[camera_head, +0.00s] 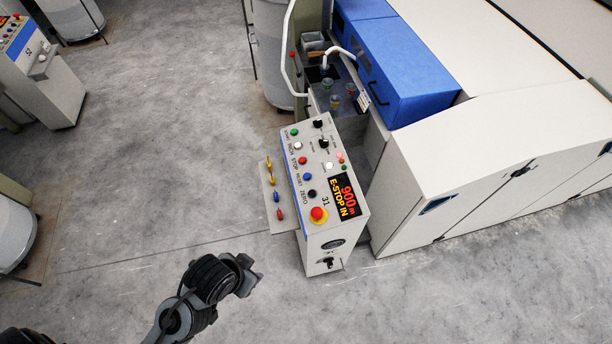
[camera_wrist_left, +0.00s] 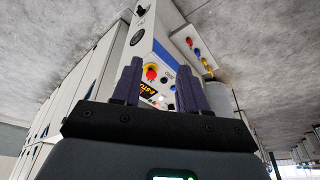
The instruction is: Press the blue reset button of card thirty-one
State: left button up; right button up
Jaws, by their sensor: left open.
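The control box of card thirty-one (camera_head: 335,232) stands in the middle of the head view, with "31" on its sloping panel. The blue reset button (camera_head: 307,177) sits in the left row, between a red button (camera_head: 302,160) and a black one (camera_head: 312,193). A red mushroom stop (camera_head: 317,213) on a yellow ring is at the near end. The display (camera_head: 345,198) reads "900m E-STOP IN". My left gripper (camera_head: 258,279) is in front and left of the box, apart from it. In the left wrist view its open fingers (camera_wrist_left: 158,82) frame the panel and mushroom stop (camera_wrist_left: 151,73).
A side shelf with yellow, blue and red handled pieces (camera_head: 275,197) sticks out left of the box. The white machine body (camera_head: 440,185) and blue cover (camera_head: 405,75) stand to the right. Another console (camera_head: 40,75) is at far left. The floor between is clear.

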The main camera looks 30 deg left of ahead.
pick_arm(q)
grip_shut()
dwell(1.4)
